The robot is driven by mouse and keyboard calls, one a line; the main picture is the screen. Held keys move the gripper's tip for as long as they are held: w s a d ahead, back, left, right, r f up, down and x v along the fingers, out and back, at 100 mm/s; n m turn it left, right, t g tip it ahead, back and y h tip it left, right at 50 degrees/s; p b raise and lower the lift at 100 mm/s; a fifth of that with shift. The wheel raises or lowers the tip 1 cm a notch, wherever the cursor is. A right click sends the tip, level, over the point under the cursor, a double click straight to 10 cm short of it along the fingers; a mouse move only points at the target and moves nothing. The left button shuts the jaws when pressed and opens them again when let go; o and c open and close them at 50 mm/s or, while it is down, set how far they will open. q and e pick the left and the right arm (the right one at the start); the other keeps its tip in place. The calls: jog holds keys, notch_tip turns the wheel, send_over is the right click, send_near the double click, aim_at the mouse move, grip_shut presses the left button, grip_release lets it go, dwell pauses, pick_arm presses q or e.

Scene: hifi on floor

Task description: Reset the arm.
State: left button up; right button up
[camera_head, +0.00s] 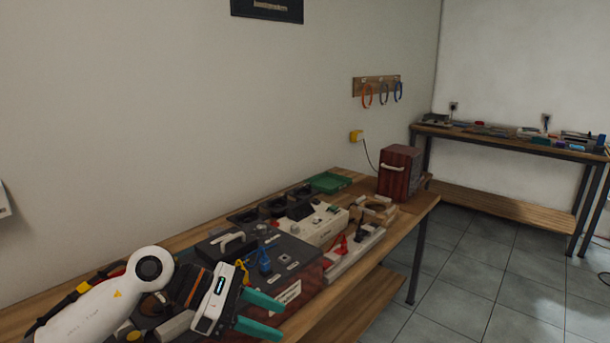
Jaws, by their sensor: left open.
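My left arm comes in from the lower left over the near end of the wooden workbench (375,278). Its left gripper (274,316) has two green fingers, spread apart and pointing right. Nothing shows between the fingers. The gripper is above the bench's front part, just in front of a dark panel (283,253) that carries a blue part (264,262) and a white handle (227,240). My right arm and gripper are out of the picture.
Behind the panel are a white box (318,226), a fixture with red clamps (350,257), a green tray (329,182) and a dark red box (399,172). A second bench (500,139) stands at the far wall. Tiled floor (465,270) is open on the right.

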pick_arm(q)
jog(key=s+d+r+n+t+h, duration=0.2)
jog(key=d+r+n+t+h, duration=0.35)
jog(key=n+h, duration=0.3)
jog(key=w+a+f+n+t+y, duration=0.2)
jog(key=a+n+t+y, duration=0.4)
jog(key=n, duration=0.7)
jog(key=w+a+f+n+t+y, duration=0.2)
jog(key=a+n+t+y, duration=0.45)
jog(key=n, duration=0.65)
jog(key=s+a+f+n+g+y, duration=0.2)
jog(key=s+a+f+n+y, duration=0.15)
jog(key=f+n, duration=0.3)
jog(key=s+a+f+n+g+y, duration=0.2)
jog(key=f+n+y, duration=0.3)
jog(key=f, duration=0.3)
jog(key=s+a+f+n+g, duration=0.1)
jog(key=s+f+n+g, duration=0.2)
jog(key=s+f+g, duration=0.5)
jog(key=s+a+f+n+g, duration=0.1)
jog(key=s+f+n+g, duration=0.35)
jog(key=s, duration=0.85)
notch_tip(320, 180, down, 26)
jog(key=m, duration=0.2)
jog(key=s+a+f, duration=0.2)
jog(key=s+f, duration=1.4)
jog(key=s, duration=0.1)
jog(key=shift+a+g+p, duration=0.25)
jog(key=shift+g+p, duration=0.1)
jog(key=shift+p, duration=0.1)
